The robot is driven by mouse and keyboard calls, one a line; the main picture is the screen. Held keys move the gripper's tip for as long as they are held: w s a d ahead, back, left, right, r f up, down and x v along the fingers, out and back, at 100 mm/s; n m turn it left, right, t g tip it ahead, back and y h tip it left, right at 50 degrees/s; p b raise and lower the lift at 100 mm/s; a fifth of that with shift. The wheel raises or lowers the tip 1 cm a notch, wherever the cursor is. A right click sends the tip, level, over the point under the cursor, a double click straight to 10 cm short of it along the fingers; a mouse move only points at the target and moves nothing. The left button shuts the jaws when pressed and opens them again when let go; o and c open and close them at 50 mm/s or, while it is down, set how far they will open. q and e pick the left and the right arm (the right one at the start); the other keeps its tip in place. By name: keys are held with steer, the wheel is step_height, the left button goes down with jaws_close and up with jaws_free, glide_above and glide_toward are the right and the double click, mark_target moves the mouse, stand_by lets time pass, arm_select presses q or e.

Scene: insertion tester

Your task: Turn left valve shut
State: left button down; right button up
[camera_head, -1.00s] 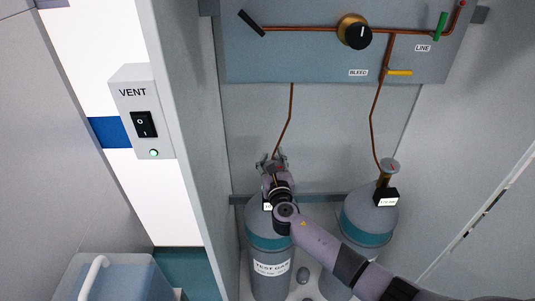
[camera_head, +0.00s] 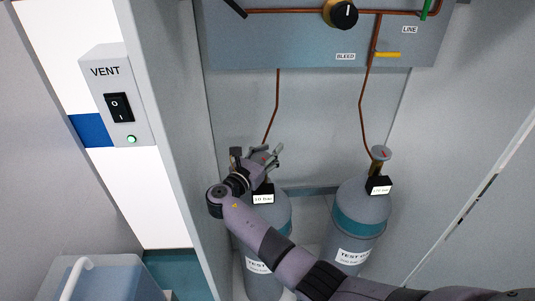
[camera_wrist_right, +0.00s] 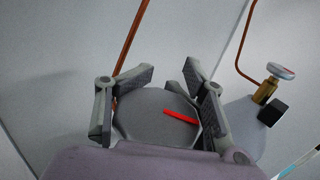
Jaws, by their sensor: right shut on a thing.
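The left gas cylinder (camera_head: 280,215) stands upright, partly hidden behind my right arm. Its valve knob is a round grey disc with a red mark, clear in the right wrist view (camera_wrist_right: 150,122). My right gripper (camera_head: 260,157) is at this knob with its fingers on both sides, shut on it; in the right wrist view the gripper (camera_wrist_right: 155,105) frames the knob. The red mark slants slightly down to the right there. The valve's body below the knob is mostly hidden. My left gripper is not in view.
The right cylinder (camera_head: 362,205) stands close by with its own valve (camera_head: 381,154), which also has a red mark. Copper pipes (camera_head: 277,100) rise to a grey panel (camera_head: 300,50) with a regulator knob. A vent switch box (camera_head: 117,100) is on the left post.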

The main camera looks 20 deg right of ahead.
steer(key=shift+s+a+f+g, duration=0.25)
steer(key=shift+f+g, duration=0.05)
steer(key=shift+f, duration=0.15)
steer(key=o, duration=1.1)
steer(key=shift+s+a+r, duration=0.15)
steer(key=shift+a+r, duration=0.1)
steer(key=shift+r, duration=0.05)
steer(key=shift+o, duration=0.2)
steer(key=shift+d, duration=0.25)
steer(key=shift+r, duration=0.2)
step_height(320, 180, up, 10)
steer(key=shift+f, duration=0.2)
steer(key=shift+o, duration=0.6)
